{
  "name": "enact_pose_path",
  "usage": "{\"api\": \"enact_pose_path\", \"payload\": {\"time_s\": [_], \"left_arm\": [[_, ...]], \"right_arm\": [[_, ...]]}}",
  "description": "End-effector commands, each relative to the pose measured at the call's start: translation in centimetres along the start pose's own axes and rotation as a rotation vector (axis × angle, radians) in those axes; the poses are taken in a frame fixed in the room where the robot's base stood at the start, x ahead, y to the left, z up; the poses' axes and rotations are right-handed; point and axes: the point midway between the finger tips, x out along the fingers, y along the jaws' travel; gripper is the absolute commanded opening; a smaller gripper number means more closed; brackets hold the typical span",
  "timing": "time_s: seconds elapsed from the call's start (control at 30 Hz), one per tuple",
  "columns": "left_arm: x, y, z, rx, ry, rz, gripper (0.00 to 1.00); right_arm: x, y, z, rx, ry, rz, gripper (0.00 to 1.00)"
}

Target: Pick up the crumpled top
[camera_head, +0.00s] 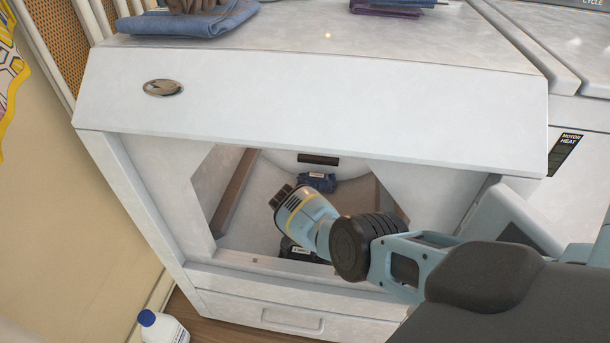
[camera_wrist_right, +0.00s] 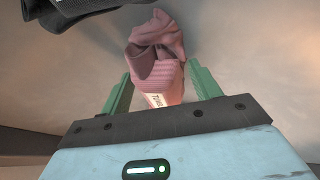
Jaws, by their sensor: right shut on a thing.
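The crumpled top (camera_wrist_right: 157,50) is a mauve-pink bunched garment with a ribbed part and a white label. In the right wrist view it lies between the green fingers of my right gripper (camera_wrist_right: 160,74), which is shut on it. In the head view my right arm reaches into the open front of the white machine. The pink top cannot be made out there, and the fingertips are hidden. My left gripper is not in view.
The white machine (camera_head: 310,105) has a framed opening around my arm. A dark blue garment (camera_head: 316,182) lies inside at the back. A black cloth (camera_wrist_right: 75,12) shows in the wrist view. Folded blue clothes (camera_head: 190,22) lie on top. A white bottle (camera_head: 162,328) stands on the floor.

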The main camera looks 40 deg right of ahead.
Motion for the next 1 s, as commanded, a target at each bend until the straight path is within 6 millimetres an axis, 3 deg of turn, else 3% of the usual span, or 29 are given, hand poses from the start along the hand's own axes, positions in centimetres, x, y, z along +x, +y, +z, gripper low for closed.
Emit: {"api": "enact_pose_path", "payload": {"time_s": [0.47, 0.5, 0.63, 1.0], "left_arm": [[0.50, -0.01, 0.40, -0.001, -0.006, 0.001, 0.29], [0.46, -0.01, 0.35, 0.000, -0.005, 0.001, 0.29], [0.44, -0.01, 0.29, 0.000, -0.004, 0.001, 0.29], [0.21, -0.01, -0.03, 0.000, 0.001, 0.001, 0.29]], "right_arm": [[0.65, -0.20, 0.16, 0.001, 0.003, -0.001, 0.32], [0.60, -0.19, 0.17, 0.001, 0.002, -0.001, 0.66], [0.54, -0.18, 0.15, 0.001, 0.002, -0.001, 0.83], [0.16, -0.11, -0.02, 0.001, 0.002, -0.002, 0.84]]}}
